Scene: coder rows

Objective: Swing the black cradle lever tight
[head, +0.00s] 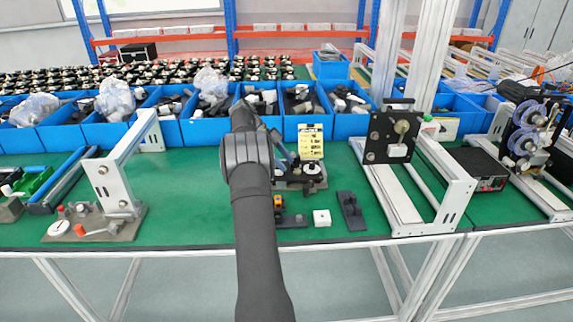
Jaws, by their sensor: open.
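My dark arm (258,225) reaches from the bottom edge up over the middle of the green table. Its far end is near the blue bins, and I cannot make out the gripper's fingers there. A small fixture (313,172) with a dark base, a white round part and a yellow label card (311,141) stands just right of my arm. A dark slanted piece (284,151) sits between the arm and the card; I cannot tell whether it is the black cradle lever. My arm hides part of this area.
A plate with a red-tipped handle (82,229) and a white bracket (117,182) stand left. In front lie a white block (322,218) and a black holder (351,211). A white frame with a black plate (395,136) stands right. Blue bins (205,131) line the back.

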